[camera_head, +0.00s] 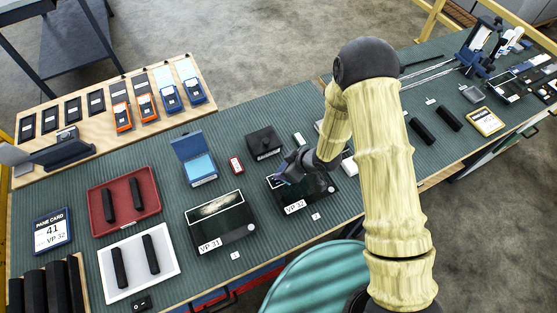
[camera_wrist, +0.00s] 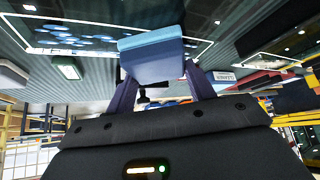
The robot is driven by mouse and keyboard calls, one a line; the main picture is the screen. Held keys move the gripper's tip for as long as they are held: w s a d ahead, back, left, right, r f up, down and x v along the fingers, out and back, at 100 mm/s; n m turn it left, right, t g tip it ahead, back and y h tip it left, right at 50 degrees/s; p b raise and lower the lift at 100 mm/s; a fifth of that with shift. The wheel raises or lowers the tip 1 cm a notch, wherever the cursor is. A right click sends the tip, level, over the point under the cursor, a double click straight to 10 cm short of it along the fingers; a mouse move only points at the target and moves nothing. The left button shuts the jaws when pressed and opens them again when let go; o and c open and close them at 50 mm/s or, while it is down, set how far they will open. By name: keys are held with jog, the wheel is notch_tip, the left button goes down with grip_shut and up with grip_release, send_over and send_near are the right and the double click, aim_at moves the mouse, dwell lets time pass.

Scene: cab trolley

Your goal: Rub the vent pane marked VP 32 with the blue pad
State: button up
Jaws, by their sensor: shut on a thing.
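The vent pane marked VP 32 (camera_head: 318,186) is a dark glossy plate lying on the green bench mat, partly hidden by my arm. My gripper (camera_head: 287,176) is low over its left part. In the wrist view my gripper (camera_wrist: 152,88) is shut on a blue pad (camera_wrist: 152,58), light blue on one side and darker on another. The pad is at a dark glossy surface with bluish spots (camera_wrist: 75,38). I cannot tell whether the pad touches it. A similar pane marked VP 31 (camera_head: 220,225), with a pale smear, lies to the left.
An open blue case (camera_head: 193,157), a small red box (camera_head: 236,164) and a black box (camera_head: 263,142) stand behind the panes. A red tray (camera_head: 96,206) and a white tray (camera_head: 108,287) hold black bars. A card (camera_head: 52,231) reads "PANE CARD 41 VP 32".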

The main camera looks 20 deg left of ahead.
jog(key=shift+s+a, duration=0.55)
jog(key=shift+s, duration=0.05)
notch_tip(320, 180, up, 8)
jog(key=p, duration=0.5)
jog(key=shift+d, duration=0.1)
